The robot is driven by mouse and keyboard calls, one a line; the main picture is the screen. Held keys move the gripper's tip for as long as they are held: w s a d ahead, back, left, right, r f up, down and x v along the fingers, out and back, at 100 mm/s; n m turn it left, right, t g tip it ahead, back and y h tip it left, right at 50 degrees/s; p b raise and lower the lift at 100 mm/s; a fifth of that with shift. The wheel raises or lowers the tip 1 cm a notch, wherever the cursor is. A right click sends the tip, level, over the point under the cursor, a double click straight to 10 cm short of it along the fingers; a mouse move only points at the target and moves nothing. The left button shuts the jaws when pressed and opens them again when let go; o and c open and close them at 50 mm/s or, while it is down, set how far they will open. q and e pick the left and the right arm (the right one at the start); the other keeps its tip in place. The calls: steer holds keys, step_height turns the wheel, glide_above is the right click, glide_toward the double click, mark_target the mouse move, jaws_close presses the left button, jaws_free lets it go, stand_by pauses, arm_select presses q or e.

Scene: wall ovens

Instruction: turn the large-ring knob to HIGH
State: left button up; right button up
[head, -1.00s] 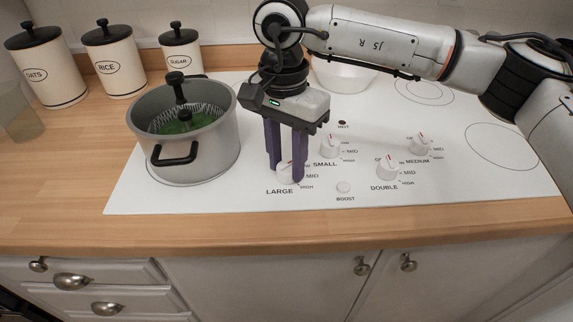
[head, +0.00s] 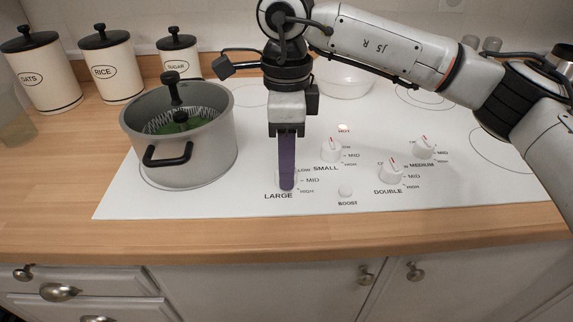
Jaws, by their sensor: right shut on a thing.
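The LARGE knob is at the front left of the white cooktop (head: 250,199), almost wholly hidden behind my right gripper's fingers, so its pointer cannot be read. Its LARGE label (head: 278,196) shows just below, with LOW, MID and HIGH marks on its right. My right gripper (head: 287,186) points straight down over this knob and is shut on it. Its purple fingers line up one behind the other from here. The HOT light (head: 343,128) glows orange. My left gripper is not in view.
A grey pot (head: 205,150) with green contents stands left of the gripper. The SMALL knob (head: 331,148), DOUBLE knob (head: 390,171), MEDIUM knob (head: 423,147) and BOOST button (head: 345,191) lie to the right. A white bowl (head: 346,82) sits behind. Canisters (head: 110,70) line the back left.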

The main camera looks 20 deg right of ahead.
steer(key=m+b, duration=0.1)
steer(key=m, duration=0.4)
steer(key=shift+m, duration=0.3)
steer(key=shift+r, duration=0.1)
stand_by(0.4)
steer(key=o, duration=1.1)
steer(key=shift+c, duration=0.2)
step_height(320, 180, up, 10)
steer(key=shift+r, duration=0.15)
steer(key=shift+d, duration=0.1)
